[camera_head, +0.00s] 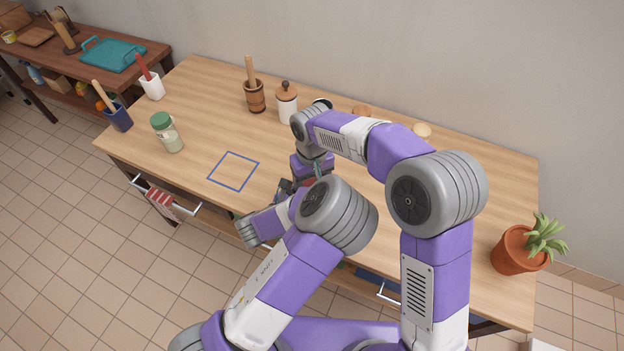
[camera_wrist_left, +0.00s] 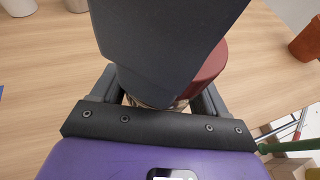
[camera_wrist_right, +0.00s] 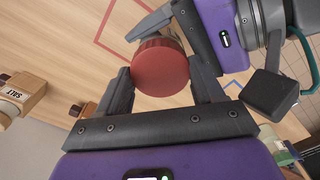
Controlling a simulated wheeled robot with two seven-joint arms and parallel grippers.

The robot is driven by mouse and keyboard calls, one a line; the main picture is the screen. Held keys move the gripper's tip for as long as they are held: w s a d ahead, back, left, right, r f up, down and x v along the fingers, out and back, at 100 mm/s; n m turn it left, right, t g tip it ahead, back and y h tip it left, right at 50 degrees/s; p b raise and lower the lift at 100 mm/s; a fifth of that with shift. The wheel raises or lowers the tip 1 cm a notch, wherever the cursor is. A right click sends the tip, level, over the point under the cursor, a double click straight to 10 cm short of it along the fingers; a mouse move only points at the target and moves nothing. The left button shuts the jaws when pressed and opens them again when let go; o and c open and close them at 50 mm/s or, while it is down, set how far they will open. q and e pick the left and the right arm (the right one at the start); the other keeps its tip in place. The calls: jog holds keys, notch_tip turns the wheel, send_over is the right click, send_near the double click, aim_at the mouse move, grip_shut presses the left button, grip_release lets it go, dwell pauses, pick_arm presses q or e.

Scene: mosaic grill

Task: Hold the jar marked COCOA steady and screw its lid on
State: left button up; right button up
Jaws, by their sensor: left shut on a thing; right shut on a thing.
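The red lid (camera_wrist_right: 160,66) sits between the fingertips of my right gripper (camera_wrist_right: 162,80), which is shut on it. In the left wrist view, the lid (camera_wrist_left: 208,72) shows partly behind my right gripper's dark finger. My left gripper (camera_wrist_left: 158,98) is shut on a glass jar (camera_wrist_left: 150,102), of which only a sliver shows below the lid. No COCOA label is visible. The lid is at the jar's top, but I cannot tell whether it is seated or threaded. In the head view, my arms hide most of the jar and lid.
A green-lidded jar (camera_head: 167,134), a blue square outline (camera_head: 233,171), a wooden mortar (camera_head: 255,97) and a white canister (camera_head: 287,106) are on the left half of the table. A SALT jar (camera_wrist_right: 20,95) shows in the right wrist view. A potted plant (camera_head: 518,250) stands at the right.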

jog(key=shift+w+d+f, duration=0.15)
jog(key=shift+f, duration=0.4)
jog(key=o, duration=0.7)
jog(key=shift+o, duration=1.3)
jog(key=shift+w, duration=0.2)
jog(key=w+r+n+t+y, duration=0.1)
jog(key=w+r+n+t, duration=0.1)
jog(key=w+n, duration=0.35)
jog(key=s+r+n, duration=0.1)
jog(key=n, duration=0.4)
jog(key=s+r+n+g, duration=0.1)
jog(key=r+n, duration=0.1)
jog(key=n, duration=0.3)
jog(key=s+r+n, duration=0.1)
jog(key=s+n, duration=0.1)
jog(key=n, duration=0.3)
jog(key=shift+s+a+r+n, duration=0.1)
jog(key=shift+a+r+n, duration=0.05)
jog(key=shift+a+n, duration=0.2)
jog(key=n, duration=0.1)
jog(key=s+r+n, duration=0.1)
jog(key=n, duration=0.1)
jog(key=n+g, duration=0.1)
jog(key=n, duration=0.1)
jog(key=shift+s+d+r+h, duration=0.15)
jog(key=shift+s+d+h, duration=0.05)
jog(key=shift+s+h, duration=0.2)
